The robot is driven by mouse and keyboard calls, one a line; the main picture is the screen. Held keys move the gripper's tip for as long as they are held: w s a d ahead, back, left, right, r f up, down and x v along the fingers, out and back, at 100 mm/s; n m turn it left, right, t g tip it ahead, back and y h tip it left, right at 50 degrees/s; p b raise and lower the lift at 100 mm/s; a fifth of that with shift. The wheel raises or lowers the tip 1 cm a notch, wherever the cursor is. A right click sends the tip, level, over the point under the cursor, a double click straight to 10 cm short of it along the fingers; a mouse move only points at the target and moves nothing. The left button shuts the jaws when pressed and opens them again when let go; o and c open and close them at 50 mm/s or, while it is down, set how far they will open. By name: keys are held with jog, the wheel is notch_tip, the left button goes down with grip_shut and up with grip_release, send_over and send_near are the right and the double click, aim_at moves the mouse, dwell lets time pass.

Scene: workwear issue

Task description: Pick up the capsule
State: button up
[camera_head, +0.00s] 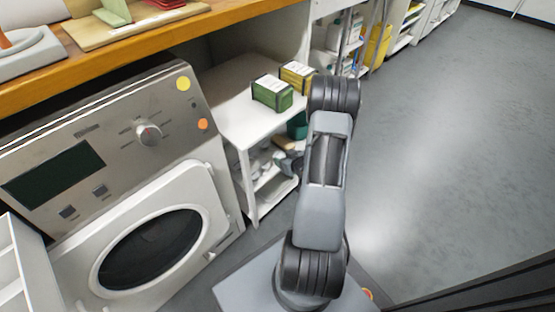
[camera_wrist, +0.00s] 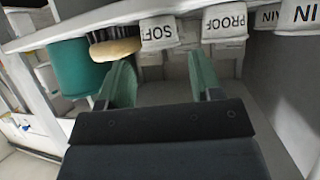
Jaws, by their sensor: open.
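My gripper (camera_wrist: 160,58) is open, with two green fingers apart and nothing seen held between them. In front of it, small white pieces hang or stand in a row, one marked "SOF" (camera_wrist: 159,32) and one marked "PROOF" (camera_wrist: 224,20). Others at the right show only "IN" (camera_wrist: 300,13). I cannot tell which thing is the capsule; no piece is plainly labelled so. In the head view my gripper (camera_head: 290,165) is at the white shelf unit (camera_head: 235,130), below its top, mostly hidden by my arm.
A teal container (camera_wrist: 75,68) and a brush-like item with a tan face (camera_wrist: 115,49) are left of the fingers. Green (camera_head: 272,93) and yellow (camera_head: 297,75) boxes stand on the shelf top. A washing machine (camera_head: 120,150) is at left; open floor (camera_head: 450,130) lies right.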

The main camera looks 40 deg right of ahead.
aim_at(278, 155)
jog(key=b+x, duration=0.2)
jog(key=x, duration=0.2)
jog(key=shift+w+f+b, duration=0.2)
jog(key=shift+w+b, duration=0.05)
jog(key=shift+b, duration=0.15)
jog(key=shift+w+f, duration=0.1)
jog(key=shift+w, duration=0.3)
jog(key=c, duration=0.6)
